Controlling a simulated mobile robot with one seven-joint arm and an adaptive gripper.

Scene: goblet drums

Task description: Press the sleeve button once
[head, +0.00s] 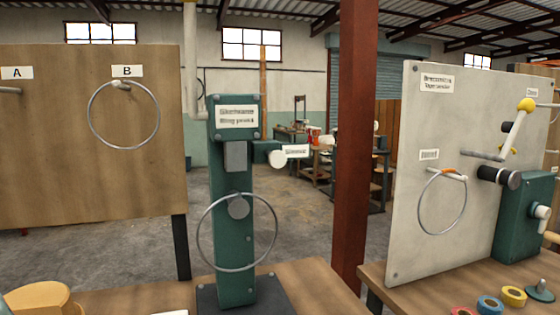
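A green press column (235,185) stands on a dark base at the middle front. It has a blurred white label on top, ending in what looks like "Ring press". A round pale button (277,158) sticks out on the column's right side. A small white tag (294,151) beside it carries blurred text, perhaps "Sleeve". A large metal ring (276,232) is at the column's lower part, by a round grey knob (238,207). I cannot tell whether the ring goes around the column. My gripper is not in view, and nothing is seen touching the button.
A wooden board (60,150) at left bears tags A and B, with a ring (158,122) hanging under B. A pale panel (425,240) at right has another ring, a crank and knobs. Colored rolls (490,304) lie on the right table. A red post (355,140) stands behind.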

